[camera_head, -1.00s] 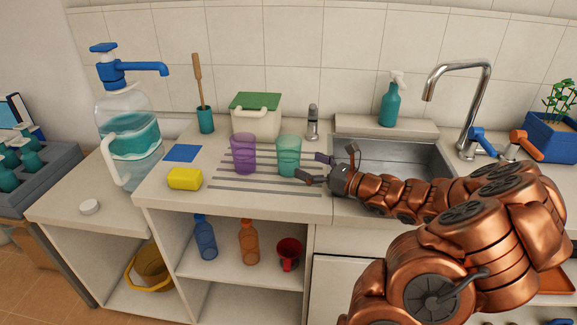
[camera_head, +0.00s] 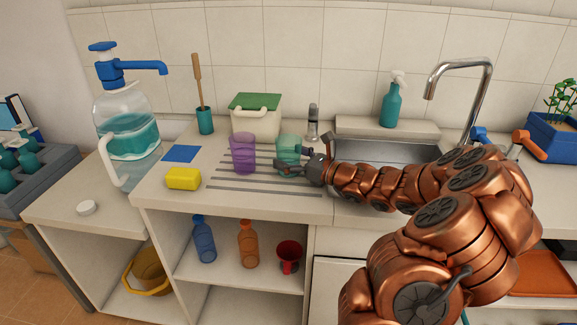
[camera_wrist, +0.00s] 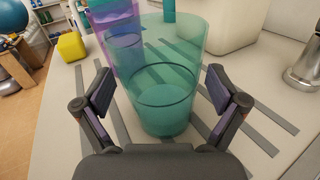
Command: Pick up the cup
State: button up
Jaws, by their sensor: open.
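A clear teal-green cup (camera_head: 287,147) stands upright on the counter's striped drain area. In the wrist view the green cup (camera_wrist: 165,90) stands between the two open fingers of my gripper (camera_wrist: 160,100), with a gap visible on each side. In the head view my gripper (camera_head: 295,165) reaches in from the right and covers part of the green cup. A clear purple cup (camera_head: 242,152) stands just left of it; it also shows behind the green cup in the wrist view (camera_wrist: 122,50). A red mug (camera_head: 289,256) sits on the shelf below.
A yellow sponge (camera_head: 183,179) and a blue cloth (camera_head: 181,153) lie left of the cups. A white bin with a green lid (camera_head: 255,118) stands behind them, with a metal dispenser (camera_head: 313,122) beside it. The sink (camera_head: 385,151) is to the right.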

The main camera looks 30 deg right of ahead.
aim_at(297, 149)
jog(key=shift+c, duration=0.3)
jog(key=c, duration=1.2)
jog(key=shift+r, duration=0.2)
jog(key=shift+r, duration=1.5)
jog(key=shift+s+a+r, duration=0.1)
jog(key=shift+a+r, duration=0.05)
jog(key=shift+a, duration=0.1)
jog(key=a, duration=0.3)
jog(key=s+a+b, duration=0.1)
jog(key=a, duration=0.2)
jog(key=s+a+r+b, duration=0.1)
jog(key=a, duration=0.3)
jog(key=shift+s, duration=0.2)
jog(key=shift+a+f+b, duration=0.2)
jog(key=shift+a+b, duration=0.25)
jog(key=shift+b, duration=0.35)
jog(key=shift+s+a+r+b, duration=0.15)
jog(key=shift+s+a+b, duration=0.1)
jog(key=shift+a+b, duration=0.8)
jog(key=shift+s+a+r+b, duration=0.1)
jog(key=shift+s+a+b, duration=0.15)
jog(key=shift+a+b, duration=0.75)
